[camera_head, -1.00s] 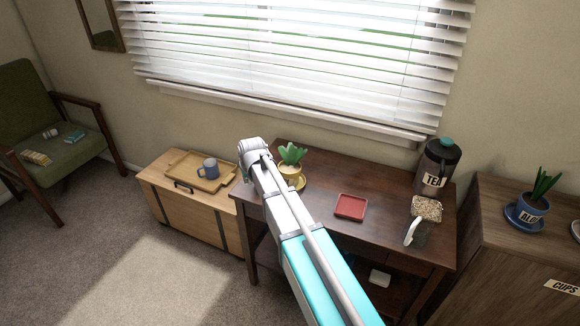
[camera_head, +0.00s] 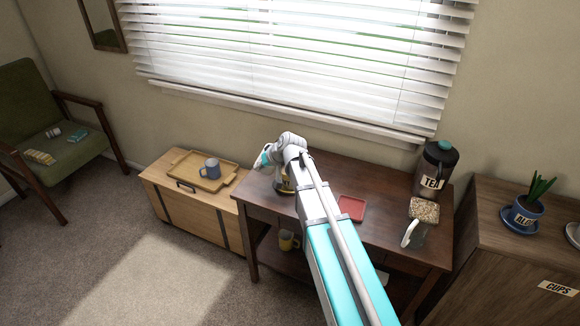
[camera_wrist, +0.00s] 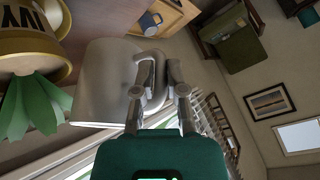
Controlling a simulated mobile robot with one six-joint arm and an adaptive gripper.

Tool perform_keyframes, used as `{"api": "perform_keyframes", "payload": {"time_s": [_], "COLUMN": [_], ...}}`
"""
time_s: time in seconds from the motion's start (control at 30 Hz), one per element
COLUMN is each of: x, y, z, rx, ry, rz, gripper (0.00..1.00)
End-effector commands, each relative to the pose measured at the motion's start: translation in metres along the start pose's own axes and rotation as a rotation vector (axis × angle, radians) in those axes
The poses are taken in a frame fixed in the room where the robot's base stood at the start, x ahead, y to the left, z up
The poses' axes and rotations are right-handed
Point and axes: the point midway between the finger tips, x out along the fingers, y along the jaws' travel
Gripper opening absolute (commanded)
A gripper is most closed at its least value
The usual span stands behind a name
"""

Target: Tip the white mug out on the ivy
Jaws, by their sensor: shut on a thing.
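My gripper (camera_wrist: 158,76) is shut on the handle of the white mug (camera_wrist: 105,80), which fills the middle left of the wrist view. The mug looks roughly upright beside the plant; its contents are hidden. The ivy's yellow pot (camera_wrist: 30,48), labelled "IVY", is at the left edge, with green leaves (camera_wrist: 35,103) pointing down in this inverted view. Mug and plant are close together; I cannot tell whether they touch. In the head view, my wrist and arm hide the mug and most of the ivy pot (camera_head: 285,187) on the dark desk (camera_head: 322,168).
A grey-blue mug (camera_head: 210,168) sits on a wooden tray (camera_head: 185,160) at left. A blue-potted plant (camera_head: 529,212) is at far right. Blinds (camera_head: 290,60) hang behind.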

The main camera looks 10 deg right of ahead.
Motion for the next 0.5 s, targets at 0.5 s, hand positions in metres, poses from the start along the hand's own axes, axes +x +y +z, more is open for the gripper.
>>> {"api": "perform_keyframes", "payload": {"time_s": [0.5], "x": [-0.028], "y": [0.008], "z": [-0.008], "rx": [0.08], "ry": [0.105], "rz": [-0.184], "gripper": [0.0]}}
